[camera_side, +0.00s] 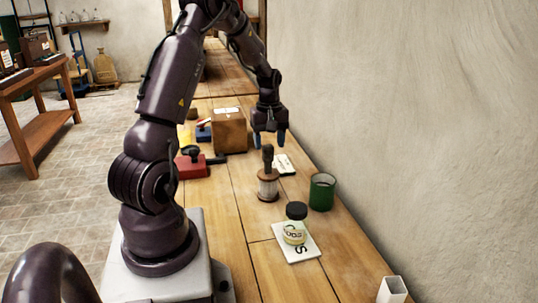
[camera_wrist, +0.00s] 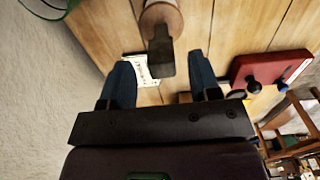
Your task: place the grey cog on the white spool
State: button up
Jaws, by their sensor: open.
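A spool (camera_side: 268,186) with brown wooden ends and a pale middle stands upright on the bench. It also shows at the top of the wrist view (camera_wrist: 163,16). A dark grey upright piece (camera_side: 267,157) stands on top of the spool, and in the wrist view it shows as a flat block (camera_wrist: 161,60). I see no teeth on it, so I cannot tell whether it is the grey cog. My gripper (camera_side: 269,141) is open, fingers pointing down, above and behind the spool in the side view. In the wrist view nothing is clamped between its fingers (camera_wrist: 163,82).
A green cup (camera_side: 321,192) stands right of the spool. A dark-lidded jar (camera_side: 294,233) stands on a white card (camera_side: 311,250) in front. A red block with a black knob (camera_side: 191,167), a wooden box (camera_side: 229,131) and a small white card (camera_side: 284,164) lie farther back. The wall borders the right.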

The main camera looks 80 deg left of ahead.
notch_tip(320, 180, up, 7)
jog(key=w+d+r+m+t+y, duration=0.1)
jog(key=d+r+m, duration=0.35)
jog(key=d, duration=0.45)
jog(key=w+d+r+m+t, duration=0.1)
jog(key=d+r+m, duration=0.35)
jog(key=d, duration=0.45)
jog(key=s+d+r+m+t, duration=0.1)
jog(key=s+d+m, duration=0.3)
jog(key=d, duration=0.3)
jog(key=s+d+m+t+h, duration=0.1)
jog(key=s+d+m+t, duration=0.1)
jog(key=s+d+m, duration=0.3)
jog(key=shift+s+d+r+t, duration=0.2)
jog(key=shift+d+r+t, duration=0.15)
jog(key=shift+d, duration=0.65)
